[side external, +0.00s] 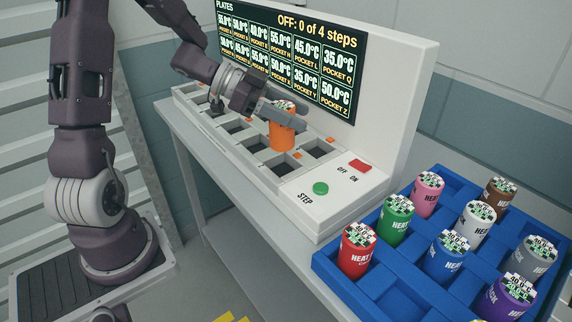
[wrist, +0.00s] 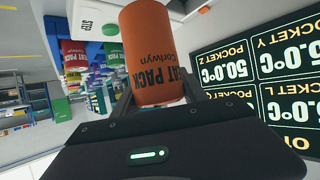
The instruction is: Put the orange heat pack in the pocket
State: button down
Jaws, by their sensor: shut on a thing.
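The orange heat pack (side external: 283,136) is upright in the side view, with a checkered label on its top. My gripper (side external: 284,115) is shut on its upper part. The pack is over the front part of the pocket grid (side external: 241,139); I cannot tell whether its base is clear of the pockets or inside one. In the wrist view the orange pack (wrist: 155,50) fills the space between my gripper's fingers (wrist: 157,97), and its print reads "HEAT PACK Corlwyn". The square pockets that show are dark and empty; those behind the pack and my gripper are hidden.
The panel (side external: 295,50) behind the pockets reads "OFF: 0 of 4 steps" and lists pocket temperatures. A green STEP button (side external: 320,188) and red switch (side external: 360,166) are on the housing's near end. A blue crate (side external: 398,300) at right holds several other coloured packs.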

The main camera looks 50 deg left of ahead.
notch_tip(320, 180, down, 8)
jog(key=shift+d+r, duration=0.1)
jog(key=shift+f, duration=0.2)
jog(key=c, duration=0.6)
grip_release()
